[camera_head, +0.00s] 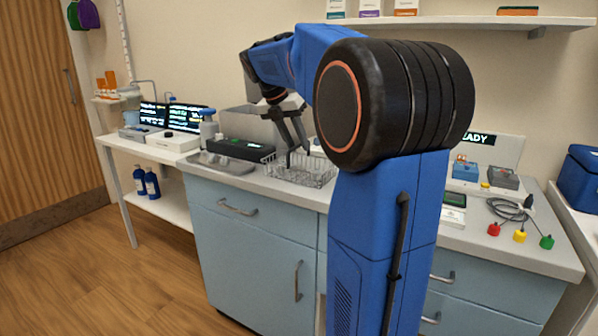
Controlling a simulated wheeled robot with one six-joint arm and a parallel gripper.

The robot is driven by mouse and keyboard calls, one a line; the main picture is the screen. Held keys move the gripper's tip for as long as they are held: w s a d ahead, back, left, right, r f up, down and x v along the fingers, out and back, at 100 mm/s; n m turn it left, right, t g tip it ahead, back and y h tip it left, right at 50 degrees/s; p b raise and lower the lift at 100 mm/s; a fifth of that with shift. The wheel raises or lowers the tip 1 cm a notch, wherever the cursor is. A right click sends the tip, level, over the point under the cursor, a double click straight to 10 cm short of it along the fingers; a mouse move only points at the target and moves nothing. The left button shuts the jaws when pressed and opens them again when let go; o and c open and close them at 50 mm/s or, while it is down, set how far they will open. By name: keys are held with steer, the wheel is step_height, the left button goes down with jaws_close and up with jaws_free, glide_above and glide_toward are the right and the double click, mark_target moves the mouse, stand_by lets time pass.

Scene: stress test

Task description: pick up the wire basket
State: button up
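The wire basket (315,175) stands on the light countertop, in the middle of the picture. It is a low, open basket of thin pale wire. My gripper (298,158) points down at the basket, with its dark fingers apart. One finger reaches the basket's left part in the picture; I cannot tell whether it is inside, in front or touching the wire. Nothing shows between the fingers. My blue arm hides what lies just right of the basket.
A black device (240,149) stands close left of the basket, with a metal tray (222,165) in front of it. A pump bottle (208,130) is farther left. A cable with coloured plugs (519,236) lies at the right. A shelf (470,22) hangs above.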

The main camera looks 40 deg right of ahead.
steer(key=shift+x, duration=0.9)
steer(key=shift+f, duration=0.25)
jaws_close()
stand_by(1.4)
